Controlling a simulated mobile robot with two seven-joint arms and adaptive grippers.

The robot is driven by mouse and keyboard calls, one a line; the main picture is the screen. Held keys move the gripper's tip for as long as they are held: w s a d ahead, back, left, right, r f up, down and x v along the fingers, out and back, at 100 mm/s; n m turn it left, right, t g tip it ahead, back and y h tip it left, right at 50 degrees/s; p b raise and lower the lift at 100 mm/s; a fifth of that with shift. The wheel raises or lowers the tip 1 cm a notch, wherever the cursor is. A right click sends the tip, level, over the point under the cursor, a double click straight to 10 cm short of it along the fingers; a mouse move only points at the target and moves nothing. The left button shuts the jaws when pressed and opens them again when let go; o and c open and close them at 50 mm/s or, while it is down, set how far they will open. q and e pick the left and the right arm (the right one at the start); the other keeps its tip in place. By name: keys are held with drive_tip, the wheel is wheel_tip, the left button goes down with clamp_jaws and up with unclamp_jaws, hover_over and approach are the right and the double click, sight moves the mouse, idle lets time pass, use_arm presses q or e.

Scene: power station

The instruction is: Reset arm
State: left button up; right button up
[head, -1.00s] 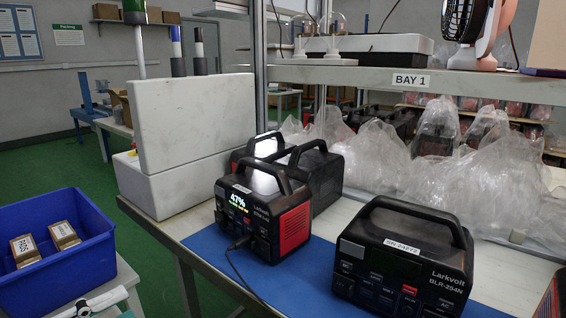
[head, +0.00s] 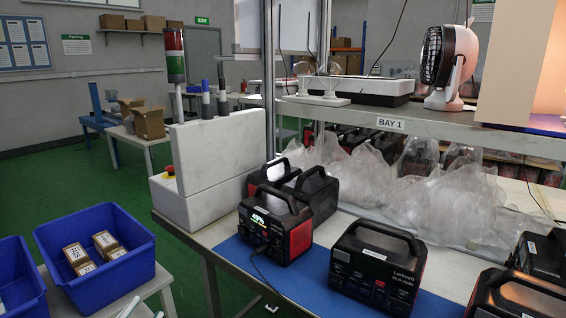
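Neither gripper's fingers can be made out clearly in the head view. A slim pale part (head: 128,307) shows at the bottom edge, left of centre; I cannot tell whether it belongs to my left gripper or lies on the side table. My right gripper is out of view. A black power station with a lit display and red side (head: 289,234) stands on the blue mat (head: 236,252), with a cable at its front. A second black power station (head: 372,268) stands to its right on the mat. Nothing is seen gripping either one.
A blue bin (head: 130,281) with several small boxes stands at the lower left, beside another blue bin (head: 18,285). White blocks (head: 210,160) and a signal tower (head: 175,65) stand at the bench's left end. Plastic-wrapped goods (head: 340,180) fill the space under the shelf (head: 440,126).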

use_arm(q)
drive_tip(key=s+d+f+n+g+y+p, duration=0.1)
drive_tip(key=s+d+f+n+g+p, duration=0.2)
drive_tip(key=s+f, duration=0.7)
drive_tip(key=s+d+f+n+g+y+p, duration=0.2)
drive_tip(key=s+d+f+n+g+p, duration=0.2)
drive_tip(key=s+f, duration=0.6)
wheel_tip(320, 180, down, 3)
drive_tip(key=shift+s+d+r+n+g+y+p, duration=0.25)
drive_tip(key=shift+d+n+g+y+p, duration=0.15)
drive_tip(key=shift+g, duration=0.8)
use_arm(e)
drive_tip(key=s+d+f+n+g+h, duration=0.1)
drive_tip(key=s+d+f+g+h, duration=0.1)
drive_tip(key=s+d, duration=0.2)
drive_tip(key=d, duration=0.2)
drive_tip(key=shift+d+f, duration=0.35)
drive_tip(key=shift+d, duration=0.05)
